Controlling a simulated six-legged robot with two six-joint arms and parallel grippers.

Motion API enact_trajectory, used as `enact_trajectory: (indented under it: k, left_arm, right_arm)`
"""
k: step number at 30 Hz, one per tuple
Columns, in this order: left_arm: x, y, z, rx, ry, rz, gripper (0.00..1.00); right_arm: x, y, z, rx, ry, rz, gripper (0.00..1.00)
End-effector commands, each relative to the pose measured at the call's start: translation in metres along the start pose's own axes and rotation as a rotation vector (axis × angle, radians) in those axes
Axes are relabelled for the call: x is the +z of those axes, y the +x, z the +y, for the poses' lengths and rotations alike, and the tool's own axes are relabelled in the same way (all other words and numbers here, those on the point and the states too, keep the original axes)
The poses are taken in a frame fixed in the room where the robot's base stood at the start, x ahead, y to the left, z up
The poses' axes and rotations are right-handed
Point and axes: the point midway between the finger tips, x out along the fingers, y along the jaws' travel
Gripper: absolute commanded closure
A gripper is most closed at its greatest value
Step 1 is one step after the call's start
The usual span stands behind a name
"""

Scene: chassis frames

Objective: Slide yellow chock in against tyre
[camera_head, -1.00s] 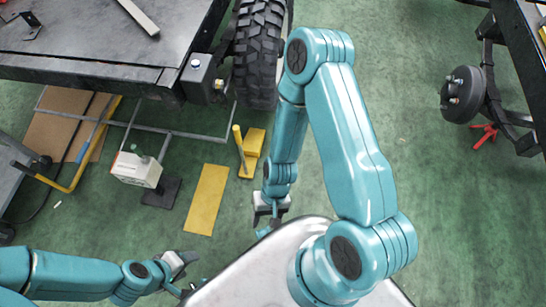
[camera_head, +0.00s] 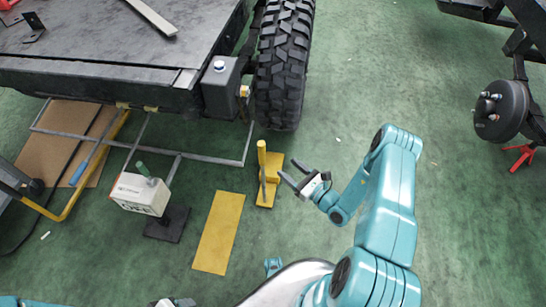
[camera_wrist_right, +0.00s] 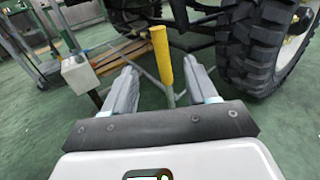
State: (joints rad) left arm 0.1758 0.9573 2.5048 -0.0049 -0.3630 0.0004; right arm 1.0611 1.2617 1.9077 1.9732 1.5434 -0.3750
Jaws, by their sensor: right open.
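The yellow chock (camera_head: 274,180) sits on the green floor in the head view, short of the black knobbly tyre (camera_head: 285,65), with a visible gap between them. Its yellow upright handle (camera_head: 262,165) stands on its left side. My right gripper (camera_head: 289,174) is open, just right of the chock and apart from it. In the right wrist view, the handle (camera_wrist_right: 162,58) shows ahead between the two open fingers (camera_wrist_right: 163,78), and the tyre (camera_wrist_right: 258,45) is at the upper right. My left gripper (camera_head: 174,302) is mostly cut off by the bottom edge.
A yellow flat plate (camera_head: 218,232) lies left of the chock. A white box (camera_head: 140,193) with a green handle stands farther left, by a grey tube frame (camera_head: 215,155). The dark chassis (camera_head: 110,75) overhangs behind.

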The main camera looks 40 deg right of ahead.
Motion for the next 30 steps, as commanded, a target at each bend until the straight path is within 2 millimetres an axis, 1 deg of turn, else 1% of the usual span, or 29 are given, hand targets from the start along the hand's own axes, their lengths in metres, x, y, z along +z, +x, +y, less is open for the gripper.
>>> enact_trajectory:
  k: [1,12,15,18,21,24,30]
  left_arm:
    - [0.000,0.003,-0.001,0.000,0.000,0.000,0.45]
    - [0.000,0.018,-0.006,0.000,0.000,0.000,0.45]
    - [0.000,0.021,-0.008,0.000,0.000,0.000,0.45]
    - [0.000,0.024,-0.009,0.000,0.000,0.000,0.45]
    - [0.000,0.025,-0.009,0.000,0.000,0.000,0.45]
    - [-0.001,0.026,-0.009,0.000,0.000,0.000,0.45]
    - [-0.001,0.026,-0.009,0.000,0.000,0.000,0.45]
  right_arm:
    - [-0.001,0.011,0.001,0.006,-0.002,-0.002,0.43]
    - [-0.002,0.092,0.003,0.009,-0.002,-0.002,0.43]
    - [-0.002,0.111,0.004,0.009,-0.001,-0.001,0.43]
    - [-0.002,0.125,0.004,0.008,0.000,-0.001,0.43]
    - [-0.001,0.135,0.004,0.008,0.000,0.000,0.43]
    - [-0.001,0.140,0.004,0.006,0.002,0.000,0.43]
    - [0.000,0.141,0.004,0.006,0.002,0.001,0.43]
